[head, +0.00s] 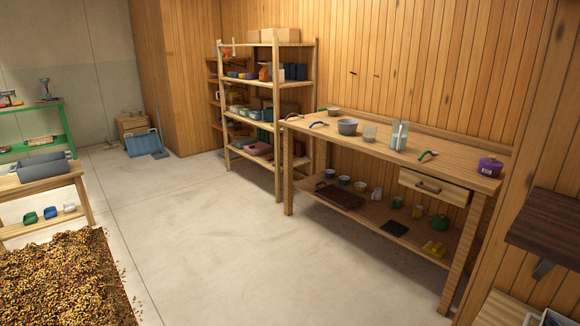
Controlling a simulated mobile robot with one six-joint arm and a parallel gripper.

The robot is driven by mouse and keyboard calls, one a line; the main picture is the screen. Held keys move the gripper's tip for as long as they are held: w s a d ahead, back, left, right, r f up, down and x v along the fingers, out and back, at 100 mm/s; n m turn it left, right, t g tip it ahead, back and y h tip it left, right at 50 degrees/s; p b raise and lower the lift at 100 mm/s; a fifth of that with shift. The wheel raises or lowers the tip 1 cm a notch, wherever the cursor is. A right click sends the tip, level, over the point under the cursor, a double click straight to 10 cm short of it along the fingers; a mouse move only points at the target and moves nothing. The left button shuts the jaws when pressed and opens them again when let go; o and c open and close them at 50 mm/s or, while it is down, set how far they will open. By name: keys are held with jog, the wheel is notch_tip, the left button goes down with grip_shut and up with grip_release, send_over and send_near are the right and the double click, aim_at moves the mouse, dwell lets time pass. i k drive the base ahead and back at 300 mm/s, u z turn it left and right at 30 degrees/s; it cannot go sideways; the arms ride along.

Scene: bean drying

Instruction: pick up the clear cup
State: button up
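A small see-through cup (370,132) stands upright on top of the wooden workbench (440,158) at the right wall. It is between a grey bowl (347,127) on its left and a taller pale, glassy container (399,135) on its right. The cup is small in this view, so I cannot tell whether anything is in it. My gripper is not in view.
The bench also holds several pliers-like tools and a purple container (490,167). Its lower shelf holds several cups and a dark tray (340,196). A wooden rack (280,130) stands left of it. Bare concrete floor (230,240) lies in front; beans (65,275) lie lower left.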

aim_at(369, 132)
jog(key=u, duration=0.15)
jog(key=i, duration=1.8)
jog(key=u, duration=0.25)
jog(key=i, duration=2)
jog(key=u, duration=0.05)
